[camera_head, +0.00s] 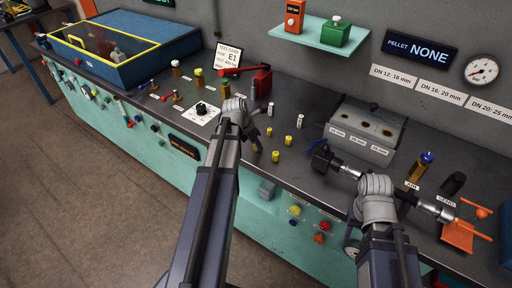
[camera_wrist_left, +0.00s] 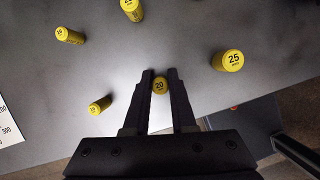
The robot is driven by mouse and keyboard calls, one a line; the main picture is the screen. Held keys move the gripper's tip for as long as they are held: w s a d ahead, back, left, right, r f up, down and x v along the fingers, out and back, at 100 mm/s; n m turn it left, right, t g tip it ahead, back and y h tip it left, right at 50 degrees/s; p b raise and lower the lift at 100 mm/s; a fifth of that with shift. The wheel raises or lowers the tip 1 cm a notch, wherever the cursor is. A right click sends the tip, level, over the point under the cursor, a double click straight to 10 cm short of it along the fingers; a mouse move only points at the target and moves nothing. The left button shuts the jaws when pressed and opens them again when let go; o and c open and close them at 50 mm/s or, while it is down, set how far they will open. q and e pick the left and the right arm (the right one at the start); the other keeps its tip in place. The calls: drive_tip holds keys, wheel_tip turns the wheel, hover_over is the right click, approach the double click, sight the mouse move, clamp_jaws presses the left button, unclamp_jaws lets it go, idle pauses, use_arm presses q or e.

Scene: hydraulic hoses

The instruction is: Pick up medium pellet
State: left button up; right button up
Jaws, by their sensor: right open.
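In the left wrist view, a yellow pellet marked 20 (camera_wrist_left: 160,86) sits between my left fingertips (camera_wrist_left: 160,76), which touch it on both sides. In the head view my left gripper (camera_head: 256,147) is low over the bench, and its own arm hides this pellet. Another yellow pellet (camera_wrist_left: 131,9), a larger one marked 25 (camera_wrist_left: 229,61) and two smaller ones (camera_wrist_left: 69,35) (camera_wrist_left: 100,104) stand around it, apart from the fingers. My right gripper (camera_head: 374,187) is open beside a silver fitting with a black, blue-levered valve (camera_head: 322,158).
A grey block with holes (camera_head: 361,132) stands right of the pellets. The bench's front edge is close to the 25 pellet.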

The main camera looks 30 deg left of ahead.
use_arm(q)
clamp_jaws()
drive_tip(key=shift+r, duration=0.1)
wheel_tip(320, 180, up, 10)
drive_tip(key=p, duration=1)
